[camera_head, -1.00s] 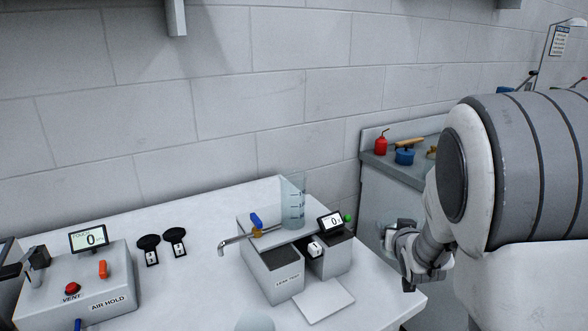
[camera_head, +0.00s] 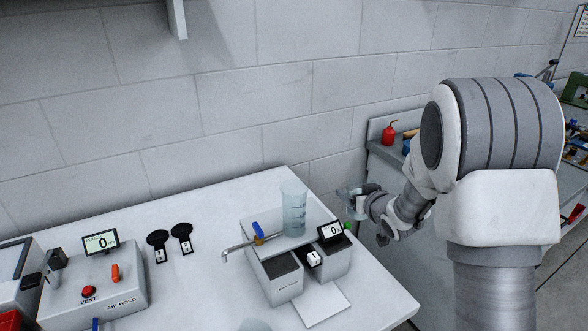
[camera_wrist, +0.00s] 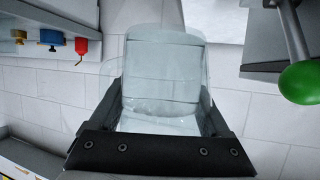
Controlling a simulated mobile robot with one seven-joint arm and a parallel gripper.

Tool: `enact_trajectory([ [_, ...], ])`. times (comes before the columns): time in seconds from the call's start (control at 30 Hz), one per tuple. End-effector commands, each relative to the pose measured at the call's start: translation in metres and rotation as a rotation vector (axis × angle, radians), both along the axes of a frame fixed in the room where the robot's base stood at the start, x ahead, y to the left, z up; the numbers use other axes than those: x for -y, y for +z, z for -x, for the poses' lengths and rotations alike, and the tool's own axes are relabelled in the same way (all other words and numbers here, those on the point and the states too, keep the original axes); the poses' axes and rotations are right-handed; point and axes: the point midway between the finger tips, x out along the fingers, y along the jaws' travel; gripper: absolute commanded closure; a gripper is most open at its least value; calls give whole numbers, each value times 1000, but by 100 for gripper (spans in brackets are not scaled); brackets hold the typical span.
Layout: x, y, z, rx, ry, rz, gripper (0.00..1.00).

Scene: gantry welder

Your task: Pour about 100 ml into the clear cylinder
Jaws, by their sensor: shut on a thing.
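The clear cylinder (camera_head: 293,212), with dark graduation marks, stands upright on the grey leak-test unit (camera_head: 283,285), behind its tap. My gripper (camera_head: 361,201) is shut on a clear see-through cup (camera_head: 350,196) and holds it in the air, to the right of the cylinder and apart from it. In the wrist view the cup (camera_wrist: 165,72) fills the space between the fingers of my gripper (camera_wrist: 163,112). I cannot tell for certain how much liquid is in the cup.
A metal tap (camera_head: 235,248) with a blue lever sticks out left of the cylinder. An air-hold box (camera_head: 95,285) is at left.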

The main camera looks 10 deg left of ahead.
Motion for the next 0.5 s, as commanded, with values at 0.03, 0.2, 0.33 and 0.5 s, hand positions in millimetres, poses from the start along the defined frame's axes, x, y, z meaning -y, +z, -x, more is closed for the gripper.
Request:
enact_trajectory([
  [0.03,-6,12,-3,2,26,-1,91],
  [0.2,-31,23,-8,1,120,-1,91],
  [0.33,-48,32,-10,1,189,-2,91],
  [0.5,-70,45,-12,3,277,-1,91],
])
